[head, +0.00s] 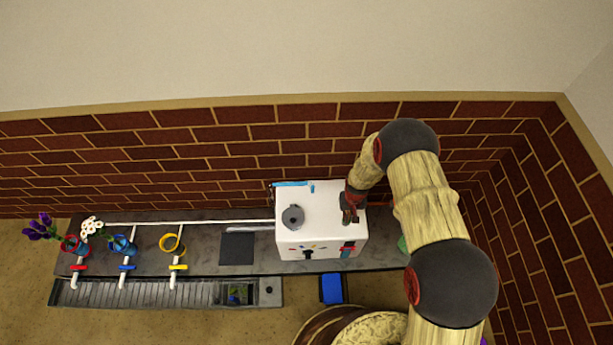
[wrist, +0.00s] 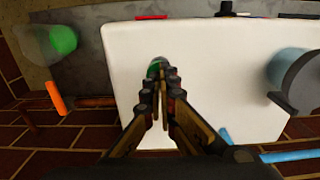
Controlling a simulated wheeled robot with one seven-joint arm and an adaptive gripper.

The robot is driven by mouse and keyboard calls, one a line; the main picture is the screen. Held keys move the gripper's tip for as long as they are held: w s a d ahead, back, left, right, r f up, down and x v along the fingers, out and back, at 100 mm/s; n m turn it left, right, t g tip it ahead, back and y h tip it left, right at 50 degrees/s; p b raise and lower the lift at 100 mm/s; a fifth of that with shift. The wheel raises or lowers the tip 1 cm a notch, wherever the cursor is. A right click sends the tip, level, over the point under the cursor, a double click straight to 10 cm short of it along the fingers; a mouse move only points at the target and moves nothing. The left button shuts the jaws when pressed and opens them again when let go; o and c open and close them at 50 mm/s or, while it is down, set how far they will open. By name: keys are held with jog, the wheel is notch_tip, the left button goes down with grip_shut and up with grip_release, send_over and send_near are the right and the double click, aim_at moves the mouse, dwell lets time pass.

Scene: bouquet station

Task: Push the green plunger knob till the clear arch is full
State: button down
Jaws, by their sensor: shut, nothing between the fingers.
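My gripper (wrist: 158,82) is shut and empty, pointing down over the top of the white box (wrist: 220,60). In the head view my gripper (head: 349,216) is at the box's right end. A small green piece, apparently the plunger knob (wrist: 153,69), shows just beyond the fingertips in the wrist view. The fingers hide most of it, and I cannot tell whether they touch it. In the head view it is hidden behind my gripper. The clear arch cannot be made out clearly; small coloured marks (head: 306,247) show on the box's front.
A grey round part (head: 293,217) stands on the box top. A translucent cup with a green part (wrist: 62,40) is beside the box. Red, blue and yellow ringed holders (head: 172,243) with taps stand left, two with flowers. A brick wall is behind. A blue bin (head: 331,289) is in front.

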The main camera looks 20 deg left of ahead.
jog(key=shift+r, duration=0.15)
jog(key=shift+r+p, duration=1.4)
jog(key=shift+r, duration=0.8)
jog(key=shift+f, duration=0.1)
jog(key=shift+f+b, duration=1.55)
jog(key=shift+f, duration=0.65)
jog(key=shift+r+p, duration=1.4)
jog(key=shift+r, duration=0.9)
notch_tip(320, 180, up, 9)
jog(key=p, duration=0.5)
jog(key=shift+p, duration=0.3)
